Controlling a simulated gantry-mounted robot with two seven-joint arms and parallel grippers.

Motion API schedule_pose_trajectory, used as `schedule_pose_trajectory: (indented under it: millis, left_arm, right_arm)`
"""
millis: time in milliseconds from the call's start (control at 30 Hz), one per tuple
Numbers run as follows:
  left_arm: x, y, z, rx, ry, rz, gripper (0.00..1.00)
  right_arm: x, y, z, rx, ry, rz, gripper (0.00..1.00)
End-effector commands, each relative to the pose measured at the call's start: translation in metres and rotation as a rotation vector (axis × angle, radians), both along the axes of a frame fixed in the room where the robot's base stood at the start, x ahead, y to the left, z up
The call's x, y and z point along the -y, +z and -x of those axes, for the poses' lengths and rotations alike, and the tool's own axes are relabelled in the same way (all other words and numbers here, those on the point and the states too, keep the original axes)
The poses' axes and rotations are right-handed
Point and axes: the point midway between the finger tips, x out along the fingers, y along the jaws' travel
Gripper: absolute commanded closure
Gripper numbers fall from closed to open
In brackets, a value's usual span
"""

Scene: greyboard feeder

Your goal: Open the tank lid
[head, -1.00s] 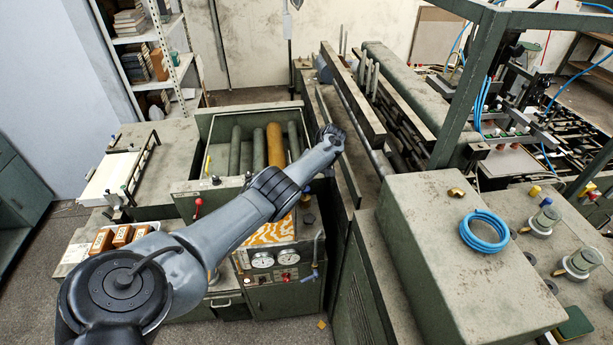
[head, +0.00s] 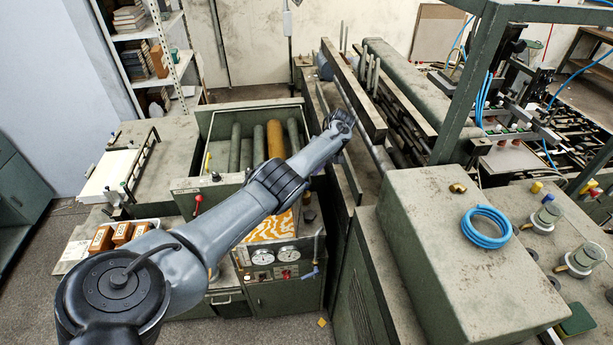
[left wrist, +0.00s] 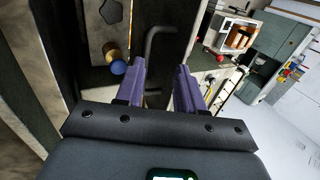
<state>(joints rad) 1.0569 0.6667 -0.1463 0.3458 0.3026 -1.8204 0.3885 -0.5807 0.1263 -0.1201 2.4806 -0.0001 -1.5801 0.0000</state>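My left arm reaches from the lower left of the head view, its wrist near the long frame rail. My left gripper (left wrist: 158,82) shows in the left wrist view as two purple fingers standing apart. A black bent handle (left wrist: 163,42) on a dark panel (left wrist: 150,14) lies ahead, in line with the gap between the fingers. I cannot tell whether the fingers touch it or whether this panel is the tank lid. In the head view the gripper and handle are hidden behind my wrist. My right gripper is not in view.
A box with rollers (head: 274,142) stands left of the wrist. A gauge panel (head: 275,262) is below the forearm. A blue hose coil (head: 486,226) lies on the grey cabinet (head: 440,205) to the right.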

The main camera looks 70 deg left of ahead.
Motion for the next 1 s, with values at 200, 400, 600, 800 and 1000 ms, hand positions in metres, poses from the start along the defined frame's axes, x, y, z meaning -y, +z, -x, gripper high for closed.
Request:
schedule_pose_trajectory:
  millis: [200,400,600,800,1000]
  left_arm:
    - [0.005,0.031,-0.018,0.001,0.000,0.000,0.62]
    - [0.007,0.046,-0.025,0.001,0.000,0.001,0.62]
    - [0.008,0.053,-0.027,-0.001,0.000,0.001,0.62]
    - [0.008,0.053,-0.027,-0.002,0.000,0.001,0.62]
    - [0.008,0.053,-0.027,-0.001,0.000,0.001,0.62]
  right_arm:
    - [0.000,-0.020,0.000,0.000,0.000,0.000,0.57]
    - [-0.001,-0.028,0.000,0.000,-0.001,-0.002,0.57]
    - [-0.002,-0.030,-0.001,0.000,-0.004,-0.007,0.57]
    - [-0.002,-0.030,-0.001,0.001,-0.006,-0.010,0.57]
    - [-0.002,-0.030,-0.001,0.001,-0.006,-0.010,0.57]
